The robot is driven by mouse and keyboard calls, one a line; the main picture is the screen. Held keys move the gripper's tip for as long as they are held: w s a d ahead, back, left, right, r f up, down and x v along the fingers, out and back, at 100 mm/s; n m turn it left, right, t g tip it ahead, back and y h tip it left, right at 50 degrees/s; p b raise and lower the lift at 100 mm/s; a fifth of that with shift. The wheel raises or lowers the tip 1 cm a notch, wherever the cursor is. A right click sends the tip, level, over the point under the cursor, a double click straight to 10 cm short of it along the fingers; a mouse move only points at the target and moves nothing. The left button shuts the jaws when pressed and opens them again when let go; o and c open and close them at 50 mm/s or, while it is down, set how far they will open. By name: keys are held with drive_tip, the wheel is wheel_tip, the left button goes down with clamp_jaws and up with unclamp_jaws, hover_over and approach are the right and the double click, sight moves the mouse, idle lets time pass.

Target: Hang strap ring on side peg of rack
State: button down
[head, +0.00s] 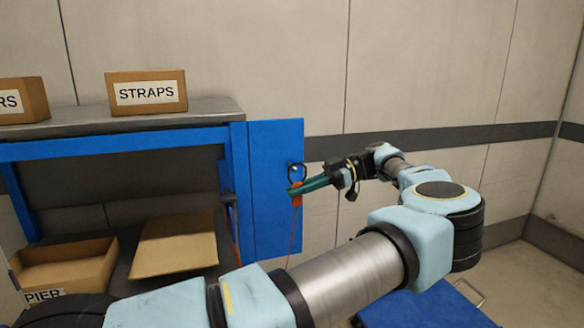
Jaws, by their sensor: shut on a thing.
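The blue rack (240,180) stands at the left, with a flat blue side panel (272,225) at its right end. The side peg (298,168) shows as a small light-coloured tip near the panel's right edge. A dark strap ring (291,178) is at the peg, but I cannot tell whether it is around the peg or in front of it. An orange piece (296,199) and a thin orange strap (292,236) hang below the ring. My gripper (294,190) has its green fingers shut at the ring and the orange piece, and they hide part of both.
A STRAPS box (147,91) and another labelled box (22,101) stand on the rack's top shelf. Open cardboard boxes (65,268) lie on the lower shelf. A blue flat-topped thing (430,307) is at the bottom right. The wall behind is bare.

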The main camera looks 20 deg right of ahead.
drive_tip(key=shift+f+b, duration=0.1)
drive_tip(key=shift+b, duration=0.25)
idle(0.3)
drive_tip(key=shift+w, duration=1.35)
drive_tip(key=shift+b, duration=0.65)
drive_tip(key=shift+w+f, duration=0.1)
drive_tip(key=shift+w+f+b, duration=0.3)
drive_tip(key=shift+w+b, duration=0.1)
drive_tip(key=shift+b, duration=0.05)
drive_tip(key=shift+w+f+b, duration=0.15)
drive_tip(key=shift+b, duration=0.25)
drive_tip(key=c, duration=0.9)
unclamp_jaws()
